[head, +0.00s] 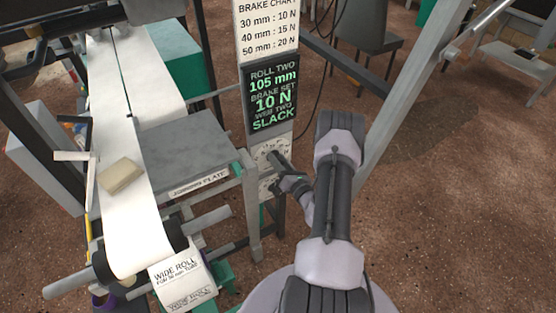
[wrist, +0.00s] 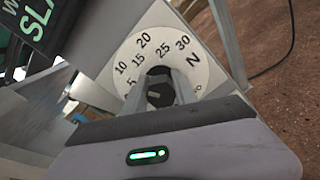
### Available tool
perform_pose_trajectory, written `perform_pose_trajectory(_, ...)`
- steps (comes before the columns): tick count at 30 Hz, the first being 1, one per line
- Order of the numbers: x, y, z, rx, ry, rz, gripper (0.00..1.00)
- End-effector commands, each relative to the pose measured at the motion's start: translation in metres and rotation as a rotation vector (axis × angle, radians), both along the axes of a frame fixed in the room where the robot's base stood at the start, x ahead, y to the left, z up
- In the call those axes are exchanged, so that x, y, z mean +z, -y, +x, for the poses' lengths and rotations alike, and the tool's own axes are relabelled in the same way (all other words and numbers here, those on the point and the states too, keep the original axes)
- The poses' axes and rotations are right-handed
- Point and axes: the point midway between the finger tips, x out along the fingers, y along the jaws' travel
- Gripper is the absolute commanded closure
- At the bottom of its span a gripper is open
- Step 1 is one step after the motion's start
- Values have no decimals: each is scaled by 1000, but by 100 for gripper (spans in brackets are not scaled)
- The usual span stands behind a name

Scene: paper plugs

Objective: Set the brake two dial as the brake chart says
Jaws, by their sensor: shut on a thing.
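The brake dial (wrist: 194,62) is a round white face on a pale post, with black numbers including 5, 10, 15, 20, 25, 30 and an N. It also shows in the head view (head: 263,152), partly covered by my gripper. My gripper (wrist: 160,88) is shut on its dark knob (wrist: 159,97); where the knob points is unclear. In the head view, my gripper (head: 277,162) reaches the dial from the right. The brake chart (head: 268,25) reads 30 mm: 10 N, 40 mm: 15 N, 50 mm: 20 N.
Another dial face (head: 266,187) shows partly below the gripped one. A grey splicing plate (head: 185,152) stands left of the post. White paper webs (head: 135,220) run down on the left, with a tan block (head: 121,175) on them. A slanted grey beam (head: 405,85) rises at right.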

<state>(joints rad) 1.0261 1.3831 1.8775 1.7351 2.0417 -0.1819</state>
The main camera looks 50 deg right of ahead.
Motion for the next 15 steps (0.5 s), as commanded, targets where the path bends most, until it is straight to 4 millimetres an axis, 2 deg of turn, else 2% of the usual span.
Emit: perform_pose_trajectory(15,-3,1,-1,1,143,461,100)
